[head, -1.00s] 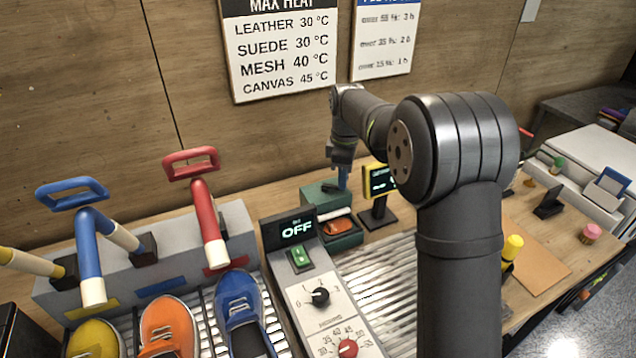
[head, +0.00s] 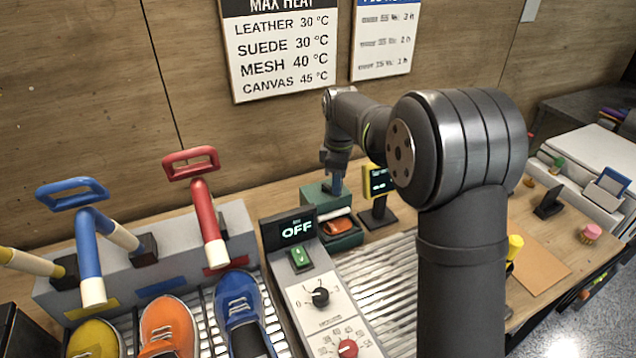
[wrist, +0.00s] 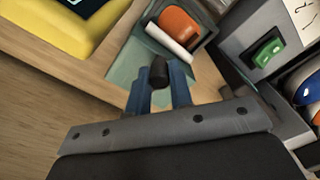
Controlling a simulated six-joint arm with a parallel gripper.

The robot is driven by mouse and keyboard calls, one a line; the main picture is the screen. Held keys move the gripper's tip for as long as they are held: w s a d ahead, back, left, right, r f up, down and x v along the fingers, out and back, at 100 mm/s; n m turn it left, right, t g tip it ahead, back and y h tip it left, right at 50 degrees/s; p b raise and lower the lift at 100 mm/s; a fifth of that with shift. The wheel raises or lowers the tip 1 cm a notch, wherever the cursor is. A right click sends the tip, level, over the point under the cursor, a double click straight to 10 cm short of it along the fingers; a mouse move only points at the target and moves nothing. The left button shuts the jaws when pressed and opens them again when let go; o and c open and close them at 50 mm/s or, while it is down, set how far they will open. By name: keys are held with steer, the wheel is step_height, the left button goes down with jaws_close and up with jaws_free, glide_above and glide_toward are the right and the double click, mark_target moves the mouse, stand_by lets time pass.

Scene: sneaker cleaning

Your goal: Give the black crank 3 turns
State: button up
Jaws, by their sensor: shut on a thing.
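My gripper (wrist: 160,80) is shut on the black crank (wrist: 159,70) in the wrist view, with the dark knob between its two blue fingers. In the head view my gripper (head: 336,186) points down over the top of a dark green box (head: 318,196). The rest of the crank is hidden by the fingers. The green box also shows in the wrist view (wrist: 130,62), with an orange item and a white roller in its opening.
A yellow-framed display (head: 379,181) stands just right of the box. A control panel with an OFF readout (head: 297,230) and a green switch stands to the left. Red (head: 205,215) and blue levers and several shoes lie farther left.

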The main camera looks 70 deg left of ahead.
steer(key=shift+s+d, duration=0.1)
steer(key=shift+s, duration=0.2)
steer(key=shift+s, duration=0.8)
steer(key=shift+s+a, duration=0.25)
steer(key=shift+s, duration=0.45)
